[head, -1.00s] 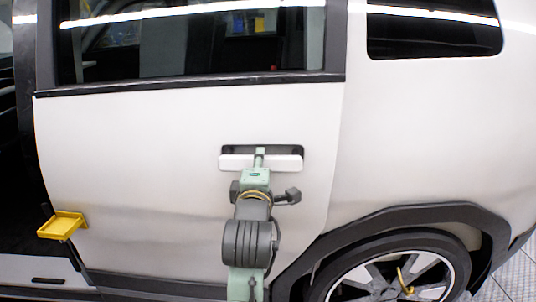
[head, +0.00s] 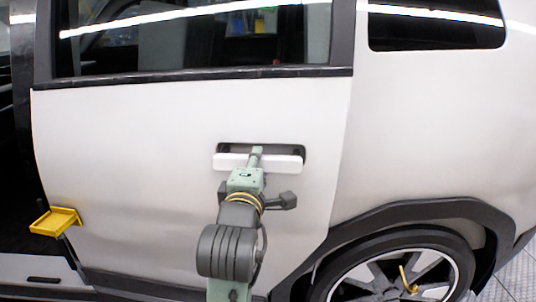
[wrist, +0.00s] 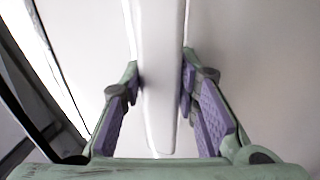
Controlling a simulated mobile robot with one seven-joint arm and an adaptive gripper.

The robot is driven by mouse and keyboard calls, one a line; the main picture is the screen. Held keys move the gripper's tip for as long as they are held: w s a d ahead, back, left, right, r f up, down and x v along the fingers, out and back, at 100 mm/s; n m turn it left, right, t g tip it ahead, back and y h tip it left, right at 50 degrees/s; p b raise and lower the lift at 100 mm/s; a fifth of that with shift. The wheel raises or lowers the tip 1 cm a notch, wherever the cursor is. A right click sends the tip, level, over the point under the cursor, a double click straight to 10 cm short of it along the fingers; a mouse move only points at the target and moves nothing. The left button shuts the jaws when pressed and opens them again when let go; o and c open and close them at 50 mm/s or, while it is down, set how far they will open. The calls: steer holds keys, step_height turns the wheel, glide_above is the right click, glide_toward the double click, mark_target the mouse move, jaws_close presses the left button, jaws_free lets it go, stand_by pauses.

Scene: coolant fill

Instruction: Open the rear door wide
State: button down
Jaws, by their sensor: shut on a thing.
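The white rear door (head: 120,140) of the car fills the middle of the head view. Its pale bar handle (head: 286,163) sits across a dark recess near the door's right edge. My gripper (head: 256,157) reaches the handle from below and is shut on it. In the wrist view the handle (wrist: 160,40) runs lengthwise between the two purple-padded fingers of my gripper (wrist: 160,72).
A yellow tray-like piece (head: 56,221) stands by the door's lower left edge, next to a dark opening. The rear wheel (head: 390,275) and dark wheel arch (head: 430,211) are at the lower right. Tiled floor (head: 522,280) shows at the far right.

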steer(key=shift+s, duration=0.25)
steer(key=shift+s+f+b, duration=0.1)
steer(key=shift+f+b, duration=0.05)
steer(key=shift+b, duration=0.4)
steer(key=shift+m+h, duration=0.4)
steer(key=shift+h, duration=0.2)
steer(key=shift+b+v, duration=2.1)
steer(key=shift+b, duration=0.65)
steer(key=shift+a, duration=0.1)
steer(key=shift+m+h, duration=0.4)
steer(key=shift+h, duration=0.2)
steer(key=shift+b+v, duration=1.55)
steer(key=shift+v, duration=0.6)
